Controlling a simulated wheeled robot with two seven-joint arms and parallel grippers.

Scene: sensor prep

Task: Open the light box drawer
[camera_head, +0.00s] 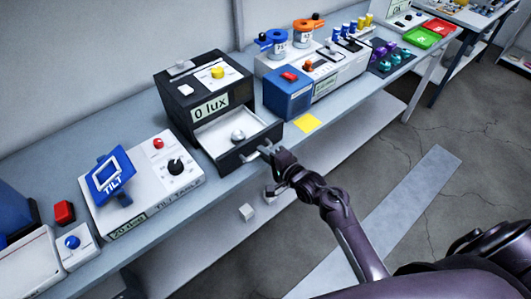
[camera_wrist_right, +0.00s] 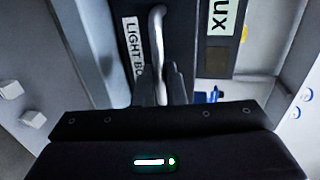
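The black light box (camera_head: 178,98) stands on the bench with a "0 lux" display on its front. Its drawer (camera_head: 251,150) is pulled out towards me, and the pale inside shows with a small round knob-like object (camera_head: 238,136) in it. My right gripper (camera_head: 268,153) is at the drawer front. In the right wrist view the silver drawer handle (camera_wrist_right: 157,38) runs between the two dark fingers (camera_wrist_right: 160,85), which look closed around it. The "LIGHT BO" label (camera_wrist_right: 133,45) is beside the handle, partly covered. My left gripper is out of view.
A white tilt table unit (camera_head: 150,190) stands left of the light box, and a blue and white device (camera_head: 290,95) stands to its right. A yellow note (camera_head: 307,123) lies on the bench. A small white cube (camera_head: 246,212) is below the bench edge. Open floor lies in front.

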